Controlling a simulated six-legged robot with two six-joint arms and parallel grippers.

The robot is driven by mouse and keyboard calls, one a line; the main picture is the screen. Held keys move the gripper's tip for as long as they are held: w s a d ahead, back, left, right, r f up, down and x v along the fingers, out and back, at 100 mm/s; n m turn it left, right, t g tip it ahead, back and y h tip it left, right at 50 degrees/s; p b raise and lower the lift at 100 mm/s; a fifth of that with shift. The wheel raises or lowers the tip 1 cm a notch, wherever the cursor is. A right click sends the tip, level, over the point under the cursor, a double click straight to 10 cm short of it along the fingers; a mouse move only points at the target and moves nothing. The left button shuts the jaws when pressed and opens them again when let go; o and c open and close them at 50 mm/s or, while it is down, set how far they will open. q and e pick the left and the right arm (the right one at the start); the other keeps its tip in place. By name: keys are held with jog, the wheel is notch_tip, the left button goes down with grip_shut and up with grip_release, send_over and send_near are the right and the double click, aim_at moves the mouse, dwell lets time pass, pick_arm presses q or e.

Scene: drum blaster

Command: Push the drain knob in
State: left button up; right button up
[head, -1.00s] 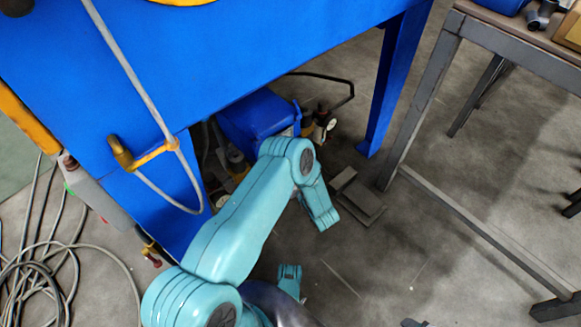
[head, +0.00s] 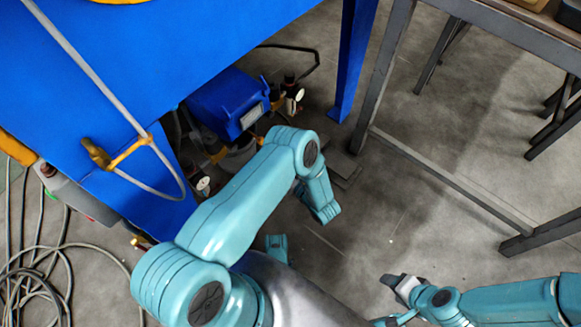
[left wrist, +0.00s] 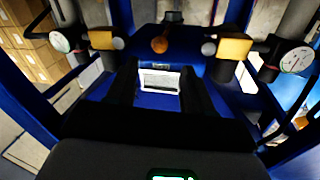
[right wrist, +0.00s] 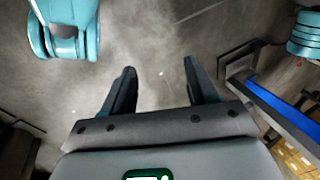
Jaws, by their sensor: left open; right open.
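My right gripper (head: 398,283) is at the lower right, away from the machine. In the right wrist view it (right wrist: 160,68) is open and empty above bare floor.
The blue unit (head: 222,98) sits under the blue machine (head: 160,60). Pressure gauges (left wrist: 296,59) with yellow blocks (left wrist: 234,46) flank it. A blue leg (head: 353,60) and a grey table frame (head: 385,75) stand to the right. Hoses (head: 60,250) lie on the floor at left.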

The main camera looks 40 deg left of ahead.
pick_arm(q)
jog(key=p+v, duration=0.1)
jog(key=v, duration=0.5)
pick_arm(e)
jog(key=shift+s+a+r, duration=0.15)
jog(key=shift+s+r, duration=0.5)
jog(key=shift+r, duration=0.2)
pick_arm(q)
jog(key=shift+d, duration=0.1)
